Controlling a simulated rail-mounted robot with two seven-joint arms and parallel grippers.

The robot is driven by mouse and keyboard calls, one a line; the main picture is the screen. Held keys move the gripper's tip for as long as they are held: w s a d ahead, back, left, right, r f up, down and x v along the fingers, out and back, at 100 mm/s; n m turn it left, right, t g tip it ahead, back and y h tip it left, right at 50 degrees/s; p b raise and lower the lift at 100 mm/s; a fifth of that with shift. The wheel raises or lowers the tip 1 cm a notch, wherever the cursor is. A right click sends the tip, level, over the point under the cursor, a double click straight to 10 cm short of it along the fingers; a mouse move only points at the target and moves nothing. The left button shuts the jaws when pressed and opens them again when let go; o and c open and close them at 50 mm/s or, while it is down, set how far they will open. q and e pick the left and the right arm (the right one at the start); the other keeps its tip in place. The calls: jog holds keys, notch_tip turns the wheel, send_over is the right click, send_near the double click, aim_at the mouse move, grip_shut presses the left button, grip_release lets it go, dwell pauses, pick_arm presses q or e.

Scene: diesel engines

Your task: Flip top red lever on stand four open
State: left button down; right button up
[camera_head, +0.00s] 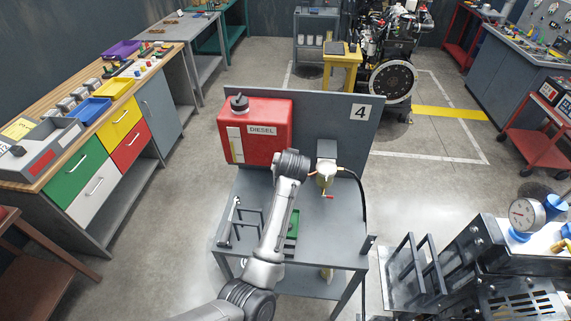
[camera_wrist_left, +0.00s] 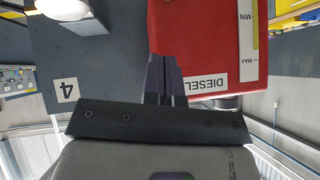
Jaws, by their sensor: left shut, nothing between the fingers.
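Stand four (camera_head: 345,140) is a grey bench with an upright back panel marked 4. A pale filter unit (camera_head: 326,168) is mounted on the panel. A small red lever (camera_head: 330,197) shows at its lower end. A thin orange-red part (camera_head: 312,173) sits at its left side, too small to identify. In the left wrist view, the left gripper (camera_wrist_left: 163,62) is shut and empty, in front of the panel and tank. No lever is clear there. My right gripper is not in view.
A red DIESEL tank (camera_head: 258,130) with a black cap stands left of my wrist. A black hose (camera_head: 360,190) curves down right of the filter. A green item (camera_head: 292,224) and a grey bracket (camera_head: 236,222) are on the bench. An engine unit with a gauge (camera_head: 524,214) stands at the right.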

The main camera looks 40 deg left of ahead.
pick_arm(q)
jog(key=shift+v, duration=2.4)
jog(key=shift+w, duration=0.1)
